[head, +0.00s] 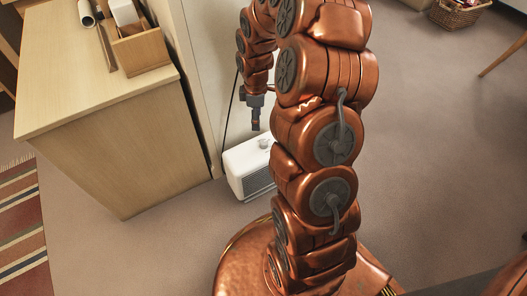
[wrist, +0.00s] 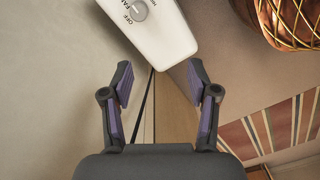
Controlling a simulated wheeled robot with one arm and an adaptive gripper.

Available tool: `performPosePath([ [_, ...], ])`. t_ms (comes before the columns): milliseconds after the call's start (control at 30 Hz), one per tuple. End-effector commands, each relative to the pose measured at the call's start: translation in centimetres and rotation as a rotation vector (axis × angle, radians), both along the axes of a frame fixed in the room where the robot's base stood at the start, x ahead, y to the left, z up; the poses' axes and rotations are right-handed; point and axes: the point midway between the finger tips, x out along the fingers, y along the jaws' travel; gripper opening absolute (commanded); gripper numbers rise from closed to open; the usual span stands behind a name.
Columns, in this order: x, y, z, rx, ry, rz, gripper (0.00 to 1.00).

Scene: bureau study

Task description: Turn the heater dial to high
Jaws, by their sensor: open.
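The white heater (head: 236,168) stands on the floor beside the wooden cabinet, partly hidden behind my arm. Its top also shows at the upper edge of the wrist view (wrist: 165,38). The round grey dial (wrist: 137,10) sits on that top, with the lettering OFF and part of a second word next to it. More lettering at the frame edge is cut off. My gripper (wrist: 160,83) is open and empty, with its two purple-padded fingers apart. In the head view my gripper (head: 255,118) points down just above the heater. The fingers are apart from the dial.
A wooden cabinet (head: 140,160) stands left of the heater, bearing a wooden organiser box (head: 140,50). A pale wall edge rises behind. A dark cord (head: 229,110) runs down near the heater. A striped rug (head: 22,225) lies at left.

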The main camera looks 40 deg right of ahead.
Motion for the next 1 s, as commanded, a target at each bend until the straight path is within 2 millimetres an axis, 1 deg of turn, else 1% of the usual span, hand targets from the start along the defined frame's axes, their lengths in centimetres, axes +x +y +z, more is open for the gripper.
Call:
performPosePath([
  [33,0.3,-0.8,-3.3,0.001,0.003,0.015,0.6],
  [100,0.6,-1.9,-5.5,-0.001,0.0,0.04,0.6],
  [200,1.2,-3.0,-7.5,-0.005,-0.01,0.066,0.6],
  [300,1.4,-3.6,-8.7,-0.007,-0.012,0.083,0.6],
  [567,1.4,-3.9,-10.1,-0.008,-0.012,0.091,0.6],
  [667,1.3,-3.8,-11.2,-0.007,-0.011,0.091,0.6],
  [1000,1.3,-3.8,-16.0,-0.008,-0.012,0.09,0.6],
])
